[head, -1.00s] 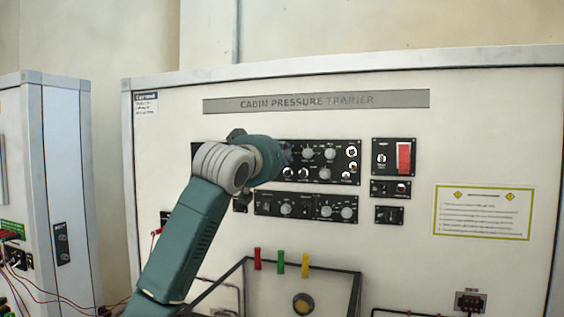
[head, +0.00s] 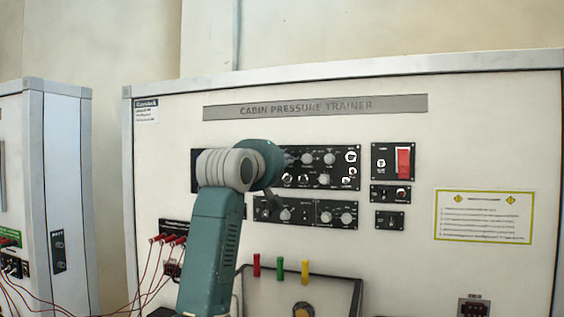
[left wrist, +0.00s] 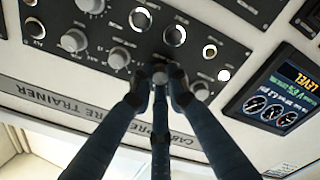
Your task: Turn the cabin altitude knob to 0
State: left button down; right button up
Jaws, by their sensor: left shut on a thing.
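The cabin pressure trainer (head: 395,280) is a white upright board with black instrument panels. My left arm comes up from below in the head view and covers the left part of the upper black panel (head: 337,168). My left gripper (left wrist: 158,82) has its dark fingers closed around a small grey knob (left wrist: 159,78) on a black panel in the left wrist view. That view looks upside down. The knob's pointer and its label are hidden or too small to read, so I cannot tell its setting. My right gripper is not in view.
Other knobs (left wrist: 120,57) sit close around the fingers. A small screen (left wrist: 276,96) reading LEVEL is at the right of the left wrist view. A red switch (head: 403,163) and a yellow-edged notice (head: 483,215) are to the right. Red leads (head: 160,238) hang at the left.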

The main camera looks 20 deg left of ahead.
pick_arm(q)
jog(key=shift+r, duration=0.1)
dwell(0.5)
jog(key=c, duration=1.7)
grip_release()
jog(key=shift+a, duration=0.15)
jog(key=shift+s, duration=0.1)
jog(key=s, duration=1.2)
jog(key=shift+a+f, duration=0.2)
jog(key=shift+f, duration=0.15)
